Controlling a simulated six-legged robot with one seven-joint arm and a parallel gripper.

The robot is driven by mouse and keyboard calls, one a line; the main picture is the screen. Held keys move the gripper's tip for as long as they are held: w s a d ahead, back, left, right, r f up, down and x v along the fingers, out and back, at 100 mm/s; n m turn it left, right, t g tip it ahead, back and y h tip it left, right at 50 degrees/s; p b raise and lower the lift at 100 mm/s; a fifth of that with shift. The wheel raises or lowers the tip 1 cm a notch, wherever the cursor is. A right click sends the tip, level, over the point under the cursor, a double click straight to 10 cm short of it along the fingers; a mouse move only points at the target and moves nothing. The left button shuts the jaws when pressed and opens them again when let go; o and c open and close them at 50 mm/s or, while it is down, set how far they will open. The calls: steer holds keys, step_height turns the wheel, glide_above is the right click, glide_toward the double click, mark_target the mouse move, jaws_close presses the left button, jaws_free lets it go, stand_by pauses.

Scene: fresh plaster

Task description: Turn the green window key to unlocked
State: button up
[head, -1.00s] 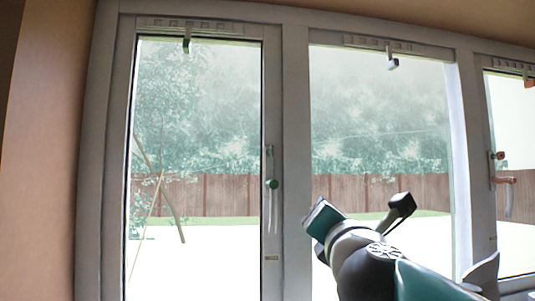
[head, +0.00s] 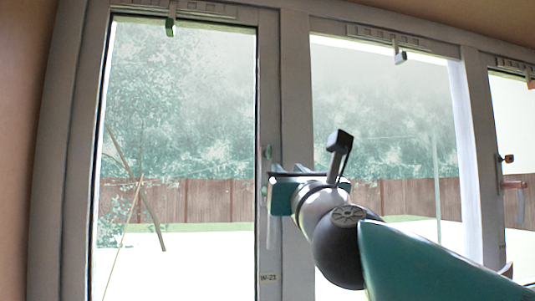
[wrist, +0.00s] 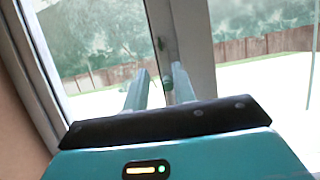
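The green window key (wrist: 168,83) is a small green knob on the white frame post between the left and middle panes. In the wrist view it shows between my two fingers, closer to the right one. In the head view the front of my gripper hides it. My gripper (wrist: 159,70) is open, its two pale teal fingers apart and pointing at the post. In the head view my gripper (head: 272,180) is in front of the post. I cannot tell whether a finger touches the key.
The right window has an orange-brown knob (head: 507,158) and a reddish handle (head: 514,184). Small latches hang at the top of the left pane (head: 170,27) and middle pane (head: 400,57). A brown wall (head: 22,150) stands at the left.

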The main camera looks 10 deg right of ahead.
mark_target(271, 152)
steer(key=x, duration=1.4)
steer(key=shift+f, duration=0.25)
steer(key=shift+s, duration=0.1)
jaws_close()
